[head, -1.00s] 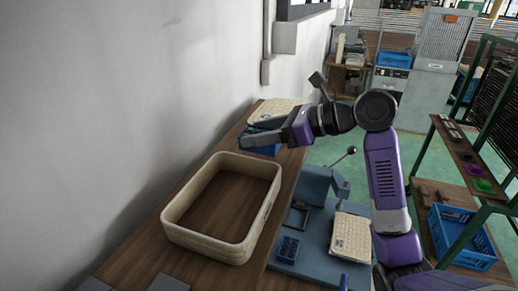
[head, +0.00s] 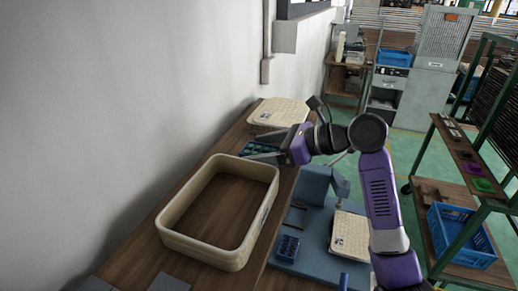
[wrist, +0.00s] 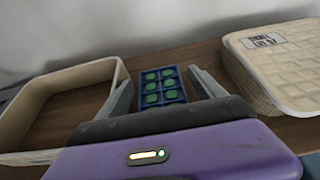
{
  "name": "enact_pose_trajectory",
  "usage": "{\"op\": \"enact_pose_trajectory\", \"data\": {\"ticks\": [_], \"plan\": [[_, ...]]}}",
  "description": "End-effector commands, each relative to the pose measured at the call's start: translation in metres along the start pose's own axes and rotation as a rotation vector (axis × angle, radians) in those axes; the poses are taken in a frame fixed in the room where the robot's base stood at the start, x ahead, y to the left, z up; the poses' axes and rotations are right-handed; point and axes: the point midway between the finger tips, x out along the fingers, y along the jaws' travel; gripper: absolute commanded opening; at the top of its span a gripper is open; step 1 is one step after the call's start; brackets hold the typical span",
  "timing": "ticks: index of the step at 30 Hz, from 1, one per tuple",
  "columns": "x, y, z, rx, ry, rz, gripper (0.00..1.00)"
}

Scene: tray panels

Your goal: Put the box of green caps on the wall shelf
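The box of green caps (wrist: 163,91) is a small dark blue box with several green caps in compartments. It stands on the wooden bench between the cream bin and the cream lidded box; in the head view (head: 262,149) my gripper partly covers it. My gripper (wrist: 161,79) is open and empty, with one finger on each side of the box in the wrist view. I cannot tell how high the fingers are above the bench. A grey ledge-like box (head: 299,37) is on the wall; I cannot tell whether it is the wall shelf.
An empty-looking cream bin (head: 166,231) stands on the bench nearer me. A cream lidded box (head: 277,112) is beyond the blue box. A blue-grey fixture (head: 311,183) is beside the bench. A green rack (head: 449,237) stands right.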

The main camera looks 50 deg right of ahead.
Motion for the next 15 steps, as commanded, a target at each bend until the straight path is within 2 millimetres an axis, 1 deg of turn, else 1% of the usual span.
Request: {"op": "enact_pose_trajectory", "data": {"ticks": [9, 11, 15], "plan": [[-0.001, 0.000, 0.003, -0.001, 0.001, -0.001, 0.78], [-0.006, -0.001, 0.002, 0.001, -0.001, -0.001, 0.78], [-0.027, -0.001, 0.001, -0.002, -0.001, -0.003, 0.78]]}}
